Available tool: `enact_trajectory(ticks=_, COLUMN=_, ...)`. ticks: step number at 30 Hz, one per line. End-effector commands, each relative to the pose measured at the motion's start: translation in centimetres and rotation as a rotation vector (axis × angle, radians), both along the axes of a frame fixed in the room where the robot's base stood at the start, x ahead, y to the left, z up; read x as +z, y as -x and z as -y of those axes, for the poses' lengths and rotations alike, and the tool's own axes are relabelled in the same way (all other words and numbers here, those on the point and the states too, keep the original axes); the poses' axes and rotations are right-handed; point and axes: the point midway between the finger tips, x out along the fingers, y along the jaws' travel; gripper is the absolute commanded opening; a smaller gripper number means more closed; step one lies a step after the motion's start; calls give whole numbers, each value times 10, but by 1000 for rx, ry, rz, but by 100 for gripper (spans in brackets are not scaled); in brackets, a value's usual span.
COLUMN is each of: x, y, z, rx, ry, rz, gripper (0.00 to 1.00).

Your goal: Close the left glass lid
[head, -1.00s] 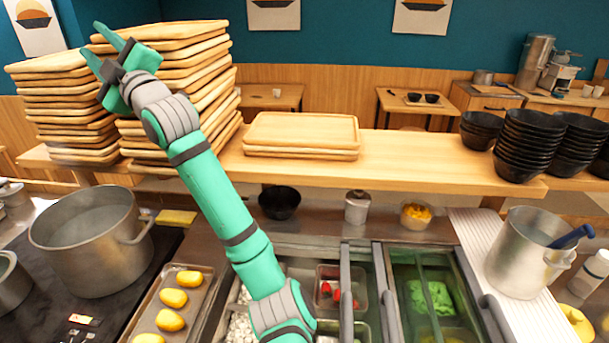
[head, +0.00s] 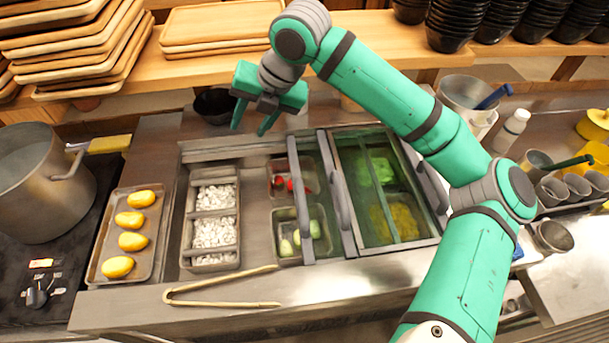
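The glass lid area (head: 380,195) lies over the right half of the counter's topping well, above green and yellow toppings. Long grey bars or handles run front to back, one at the middle of the well (head: 299,200) and one just right of it (head: 339,195). I cannot tell clearly where the left lid's glass ends and the right one's begins. The left part of the well, with white toppings (head: 214,232), looks uncovered. My gripper (head: 250,130) is open and empty, fingers pointing down, above the well's back edge, left of the bars and apart from them.
A tray of yellow items (head: 150,200) and a large pot (head: 40,185) stand at left. Wooden tongs (head: 220,290) lie on the front ledge. A black bowl (head: 214,106) sits behind the well. A shelf with stacked trays (head: 75,45) and black bowls (head: 455,22) runs along the back.

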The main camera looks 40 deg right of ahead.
Motion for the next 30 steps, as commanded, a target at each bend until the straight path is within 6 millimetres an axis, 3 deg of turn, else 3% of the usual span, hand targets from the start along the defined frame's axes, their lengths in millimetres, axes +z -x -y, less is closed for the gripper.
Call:
enact_trajectory(ticks=1, x=-14, y=29, z=16, rx=19, ry=29, rz=-66, gripper=37)
enact_trajectory(ticks=4, x=-37, y=78, z=35, rx=72, ry=62, rz=-185, gripper=37)
enact_trajectory(ticks=6, x=-48, y=105, z=43, rx=104, ry=73, rz=-247, gripper=37)
enact_trajectory(ticks=10, x=-58, y=137, z=52, rx=140, ry=78, rz=-316, gripper=37)
enact_trajectory(ticks=17, x=-77, y=145, z=53, rx=150, ry=77, rz=-338, gripper=37)
enact_trajectory(ticks=30, x=-148, y=136, z=40, rx=150, ry=77, rz=-335, gripper=37)
